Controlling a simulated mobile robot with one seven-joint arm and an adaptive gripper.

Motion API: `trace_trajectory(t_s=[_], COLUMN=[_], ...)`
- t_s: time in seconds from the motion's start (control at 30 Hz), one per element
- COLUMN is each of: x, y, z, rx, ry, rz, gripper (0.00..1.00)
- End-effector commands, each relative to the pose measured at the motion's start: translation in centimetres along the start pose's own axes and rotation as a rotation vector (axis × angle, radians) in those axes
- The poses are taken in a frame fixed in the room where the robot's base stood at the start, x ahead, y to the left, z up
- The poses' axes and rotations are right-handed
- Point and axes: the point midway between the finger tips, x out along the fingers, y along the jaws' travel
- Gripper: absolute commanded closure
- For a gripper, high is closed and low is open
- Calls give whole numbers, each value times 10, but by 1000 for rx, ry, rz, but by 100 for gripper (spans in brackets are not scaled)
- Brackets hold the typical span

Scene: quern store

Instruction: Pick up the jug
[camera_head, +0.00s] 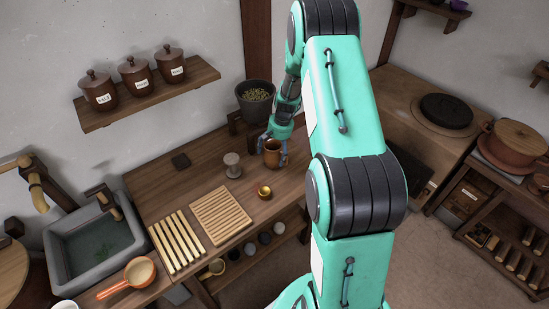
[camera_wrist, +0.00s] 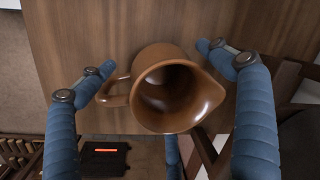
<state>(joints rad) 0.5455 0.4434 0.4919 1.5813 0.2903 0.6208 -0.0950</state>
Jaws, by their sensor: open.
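The jug (camera_head: 272,156) is brown and glazed and stands upright near the right end of the wooden counter. In the wrist view the jug (camera_wrist: 170,92) shows its open mouth, with the handle at left and the spout at right; it looks empty. My gripper (camera_head: 276,146) is at the jug, its fingers around it. In the wrist view my gripper (camera_wrist: 150,82) is open, with blue fingers apart on the left and right sides of the jug. A third finger shows below, partly hidden behind the jug.
On the counter (camera_head: 165,195) stand a grey pot (camera_head: 255,108) behind the jug, a pale spool-shaped piece (camera_head: 232,165), a small golden cup (camera_head: 264,192) and a slatted wooden board (camera_head: 222,215). A stone sink (camera_head: 92,246) is at left. A shelf with jars (camera_head: 139,78) hangs above.

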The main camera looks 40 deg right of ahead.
Motion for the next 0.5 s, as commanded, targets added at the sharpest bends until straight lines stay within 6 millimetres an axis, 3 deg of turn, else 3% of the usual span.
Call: trace_trajectory(t_s=[0.2, 0.5], x=[28, 35], y=[0, 0], z=[0, -1], rx=[0, 0], ry=[-2, 0], rz=[0, 0], gripper=[9, 9])
